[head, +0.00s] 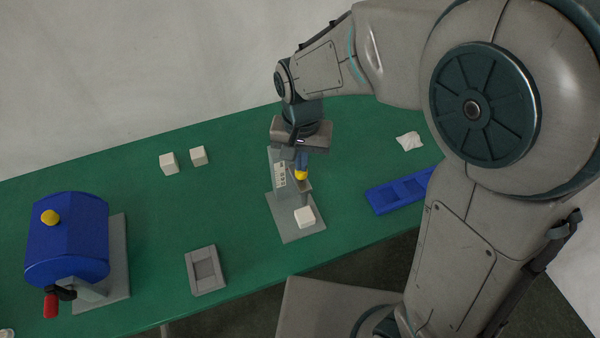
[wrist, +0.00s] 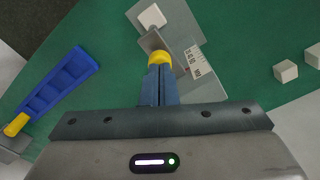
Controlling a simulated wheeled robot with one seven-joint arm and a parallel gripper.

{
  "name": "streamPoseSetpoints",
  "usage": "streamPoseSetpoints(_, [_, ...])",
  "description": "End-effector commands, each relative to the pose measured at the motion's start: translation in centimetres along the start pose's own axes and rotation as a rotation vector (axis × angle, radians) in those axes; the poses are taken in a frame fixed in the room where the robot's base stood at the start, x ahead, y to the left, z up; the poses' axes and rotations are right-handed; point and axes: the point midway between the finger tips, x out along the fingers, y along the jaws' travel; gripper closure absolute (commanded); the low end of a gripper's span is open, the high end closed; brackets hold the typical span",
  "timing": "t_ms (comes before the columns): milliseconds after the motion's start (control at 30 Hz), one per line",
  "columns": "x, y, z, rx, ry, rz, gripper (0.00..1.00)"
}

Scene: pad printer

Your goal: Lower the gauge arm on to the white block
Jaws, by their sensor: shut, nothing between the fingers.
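The gauge stand (head: 283,185) is grey, with a flat base and an upright carrying a printed scale (wrist: 197,63). Its gauge arm (head: 306,186) is a grey piece with a yellow knob (head: 301,175) on top. The white block (head: 304,217) sits on the gauge base; it also shows in the wrist view (wrist: 152,17). The arm appears to be above the block, with a gap in the head view. My gripper (head: 301,166) is shut and points down, its fingertips at the yellow knob, which also shows in the wrist view (wrist: 159,59). Whether they touch is unclear.
A blue drum machine (head: 66,238) with a red handle stands at the left. A grey tray (head: 205,285) lies between it and the gauge. Two white blocks (head: 168,163) stand behind.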

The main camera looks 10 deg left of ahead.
Motion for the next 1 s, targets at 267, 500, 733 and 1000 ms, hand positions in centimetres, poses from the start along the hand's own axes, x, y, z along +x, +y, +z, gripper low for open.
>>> streamPoseSetpoints(267, [0.8, 0.0, 0.0, 0.000, 0.000, 0.000, 1.00])
streamPoseSetpoints(500, [1.4, 0.0, 0.0, 0.000, 0.000, 0.000, 1.00])
streamPoseSetpoints(733, [2.0, 0.0, 0.0, 0.000, 0.000, 0.000, 1.00])
streamPoseSetpoints(1000, [2.7, 0.0, 0.0, 0.000, 0.000, 0.000, 1.00])
